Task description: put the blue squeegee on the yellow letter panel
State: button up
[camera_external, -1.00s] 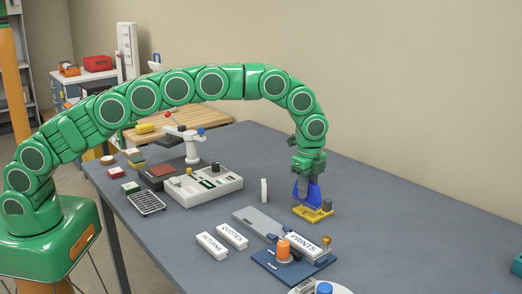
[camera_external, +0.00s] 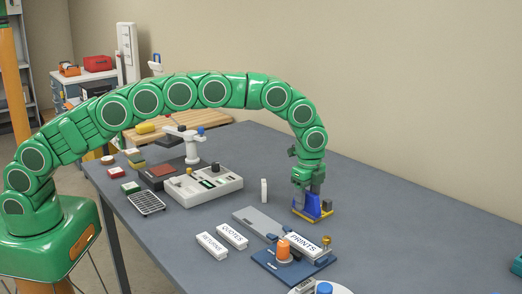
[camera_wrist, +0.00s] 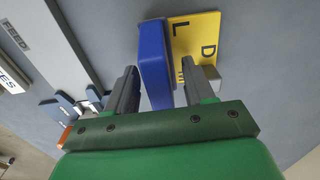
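The blue squeegee (camera_external: 312,206) is at the yellow letter panel (camera_external: 318,218), below my gripper (camera_external: 309,187). Whether the whole underside of the squeegee rests on the panel is hidden.
A blue base with an orange knob (camera_external: 284,248) and a PRINTS block (camera_external: 303,244) stands just in front. QUOTES (camera_external: 232,236) and RETURNS (camera_external: 212,246) blocks lie to the left. A small white upright piece (camera_external: 264,190) stands nearby.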

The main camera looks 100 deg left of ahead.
aim_at(307, 192)
notch_tip(307, 192, up, 11)
jog(key=shift+r, duration=0.6)
jog(key=shift+r, duration=0.1)
jog(key=s+d+r+n, duration=0.1)
jog(key=s+d+r, duration=0.3)
jog(key=s, duration=0.4)
jog(key=s+d+r+n+g, duration=0.15)
jog(key=s+d+r, duration=0.3)
jog(key=s, duration=0.45)
jog(key=s+d+r+n+t, duration=0.1)
jog(key=s+d+r+n, duration=0.1)
jog(key=s+d+r, duration=0.45)
jog(key=s+d+f+n, duration=0.1)
jog(key=s+f, duration=0.1)
jog(key=s, duration=1)
jog(key=s+d+f+n+g, duration=0.1)
jog(key=s+f+n, duration=0.1)
jog(key=s, duration=1.1)
jog(key=s+d+f+n, duration=0.1)
jog(key=s+f, duration=0.3)
jog(key=s, duration=0.9)
jog(key=shift+d+f, duration=0.15)
jog(key=shift+d, duration=0.2)
